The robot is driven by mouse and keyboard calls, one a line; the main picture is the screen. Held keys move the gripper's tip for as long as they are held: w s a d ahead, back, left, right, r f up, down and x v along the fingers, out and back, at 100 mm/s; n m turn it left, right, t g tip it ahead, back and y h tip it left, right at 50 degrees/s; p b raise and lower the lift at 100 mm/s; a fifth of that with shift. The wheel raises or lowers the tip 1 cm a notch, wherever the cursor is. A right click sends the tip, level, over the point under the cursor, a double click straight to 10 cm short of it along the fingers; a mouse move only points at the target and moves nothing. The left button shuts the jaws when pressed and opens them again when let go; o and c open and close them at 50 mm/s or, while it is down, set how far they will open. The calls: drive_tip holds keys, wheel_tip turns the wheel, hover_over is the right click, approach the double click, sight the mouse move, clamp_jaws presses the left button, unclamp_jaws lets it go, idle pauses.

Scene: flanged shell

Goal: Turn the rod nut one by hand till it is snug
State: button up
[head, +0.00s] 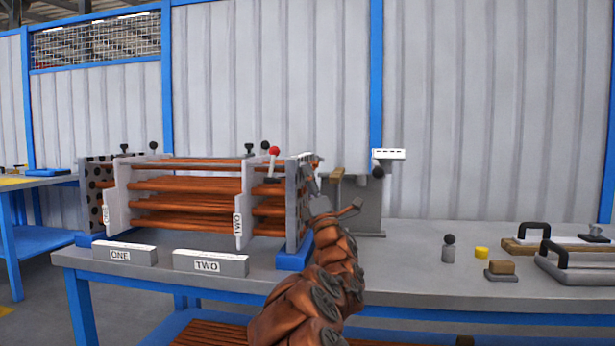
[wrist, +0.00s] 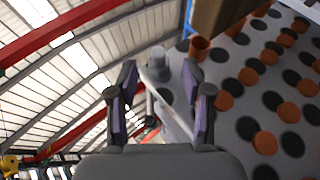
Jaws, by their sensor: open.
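A grey stepped round part (wrist: 157,64), likely a rod nut, stands out from the perforated tube plate in the wrist view. No label shows, so I cannot tell whether it is nut one. My gripper (wrist: 160,92) is open, its two dark, purple-padded fingers to either side of the view line to that part. I cannot tell whether either finger touches it. A thin pale bar also lies between the fingers. In the head view my arm reaches to the right end plate (head: 292,205) of the tube bundle and hides the nut.
The bundle has copper tubes (head: 185,185) and a red-knobbed lever (head: 273,163) on top. Blocks marked ONE (head: 125,254) and TWO (head: 210,263) lie in front. A grey bracket (head: 368,205) stands behind my arm.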

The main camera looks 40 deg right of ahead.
drive_tip(key=shift+x, duration=0.9)
clamp_jaws()
